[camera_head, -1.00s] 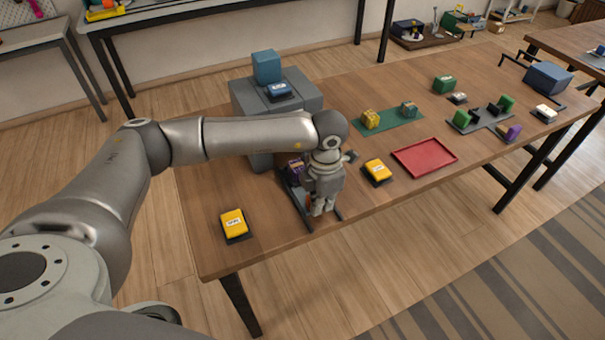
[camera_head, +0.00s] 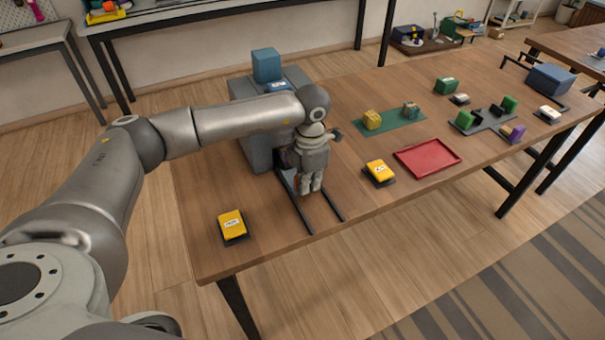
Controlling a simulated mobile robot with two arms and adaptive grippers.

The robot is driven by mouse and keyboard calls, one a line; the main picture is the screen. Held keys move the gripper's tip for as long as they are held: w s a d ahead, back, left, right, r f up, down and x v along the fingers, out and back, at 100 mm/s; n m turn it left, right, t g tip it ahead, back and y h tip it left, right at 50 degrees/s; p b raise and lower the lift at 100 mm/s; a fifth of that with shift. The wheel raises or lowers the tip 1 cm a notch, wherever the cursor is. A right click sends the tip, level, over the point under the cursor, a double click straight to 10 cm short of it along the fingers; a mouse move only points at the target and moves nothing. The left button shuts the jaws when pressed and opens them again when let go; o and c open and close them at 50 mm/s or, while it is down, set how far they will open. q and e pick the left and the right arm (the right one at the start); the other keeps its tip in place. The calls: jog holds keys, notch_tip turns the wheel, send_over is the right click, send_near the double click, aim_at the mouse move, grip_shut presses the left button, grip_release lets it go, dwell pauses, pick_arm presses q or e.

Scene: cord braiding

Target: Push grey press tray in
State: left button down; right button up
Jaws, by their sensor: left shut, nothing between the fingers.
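The grey press (camera_head: 258,150) stands on the wooden table, with a blue block (camera_head: 267,65) on top. Two dark rails (camera_head: 296,208) run from its front toward the near table edge. The press tray is mostly hidden behind my left gripper; a dark part with a purplish item (camera_head: 288,158) shows at the press front. My left gripper (camera_head: 309,190) points down between the rails, shut and empty, just in front of the press. Whether it touches the tray cannot be told. My right gripper is not in view.
A yellow block on a dark base (camera_head: 232,226) lies left of the rails, another (camera_head: 380,172) to the right. A red tray (camera_head: 428,157) and a green mat (camera_head: 400,128) with two blocks lie further right. Rail ends near the table edge are clear.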

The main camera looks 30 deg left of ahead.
pick_arm(q)
jog(key=shift+w+a+b, duration=0.3)
jog(key=shift+w+a, duration=0.4)
jog(key=shift+a, duration=0.2)
jog(key=shift+w+a, duration=0.45)
jog(key=shift+a, duration=0.05)
jog(key=shift+s+d, duration=0.1)
jog(key=shift+s+d, duration=0.3)
jog(key=shift+d, duration=0.1)
notch_tip(320, 180, up, 7)
jog(key=p, duration=0.4)
